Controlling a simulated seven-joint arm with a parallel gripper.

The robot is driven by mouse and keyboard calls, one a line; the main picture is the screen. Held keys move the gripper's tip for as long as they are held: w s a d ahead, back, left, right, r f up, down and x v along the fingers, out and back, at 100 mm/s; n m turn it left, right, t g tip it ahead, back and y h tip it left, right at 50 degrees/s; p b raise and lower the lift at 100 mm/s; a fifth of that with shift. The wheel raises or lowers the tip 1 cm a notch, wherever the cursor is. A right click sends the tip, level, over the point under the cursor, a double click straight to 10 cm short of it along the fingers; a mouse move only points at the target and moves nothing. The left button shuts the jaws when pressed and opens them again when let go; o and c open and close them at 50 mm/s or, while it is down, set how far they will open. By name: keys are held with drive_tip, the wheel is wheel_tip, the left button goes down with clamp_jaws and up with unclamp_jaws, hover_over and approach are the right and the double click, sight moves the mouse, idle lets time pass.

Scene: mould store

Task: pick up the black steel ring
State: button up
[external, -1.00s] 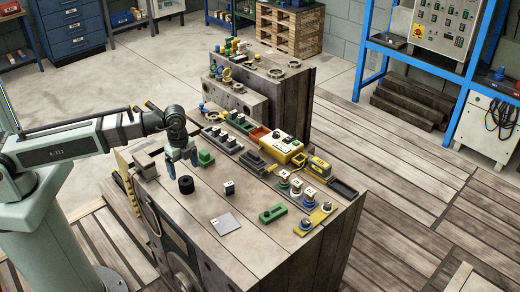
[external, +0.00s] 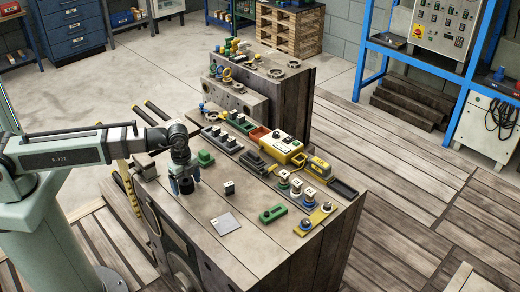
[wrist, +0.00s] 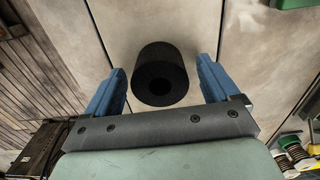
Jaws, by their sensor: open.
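The black steel ring (wrist: 160,62) stands on the bench top with its hole facing up, seen from above in the wrist view. It lies between the two blue fingers of my gripper (wrist: 160,92), with a gap on each side. The fingers are open and do not touch it. In the external view my gripper (external: 184,186) is low over the near left part of the bench and largely hides the ring.
A green block (external: 206,158) stands close behind my gripper. A small black block with a white top (external: 229,188) and a grey plate (external: 224,223) lie to the right. Several parts and a yellow box (external: 283,147) fill the bench's far side.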

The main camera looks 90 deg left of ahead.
drive_tip(key=shift+c, duration=0.4)
clamp_jaws()
idle(0.5)
